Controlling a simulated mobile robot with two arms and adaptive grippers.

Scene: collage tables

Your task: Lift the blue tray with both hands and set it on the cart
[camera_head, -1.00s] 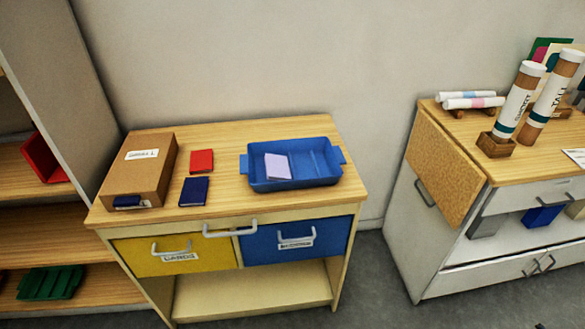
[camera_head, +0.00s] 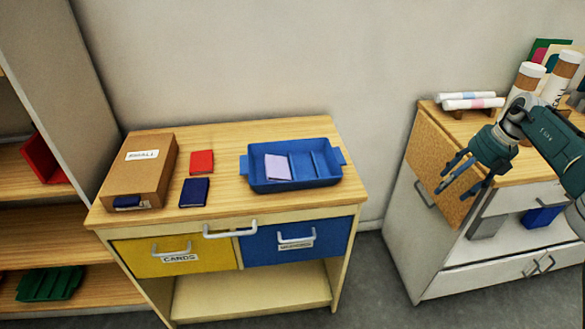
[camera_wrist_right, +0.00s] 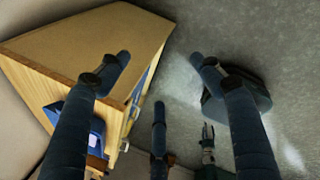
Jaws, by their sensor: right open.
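The blue tray (camera_head: 330,178) sits on the right part of a wooden drawer unit's top (camera_head: 225,199), with a lilac block (camera_head: 277,167) in it. A handle sticks out at each end, and both ends are clear. My right gripper (camera_head: 456,179) is open and empty, well to the right of the tray, in front of the white cabinet's corner. Its spread fingers also show in the right wrist view (camera_wrist_right: 160,75). My left gripper is not in view. I see nothing that I can tell is the cart.
A cardboard box (camera_head: 139,177), a red book (camera_head: 202,161) and a navy book (camera_head: 194,192) lie left of the tray. A white cabinet (camera_head: 403,245) with tubes stands at the right. Shelves (camera_head: 30,217) stand at the left. Grey floor (camera_head: 372,285) separates unit and cabinet.

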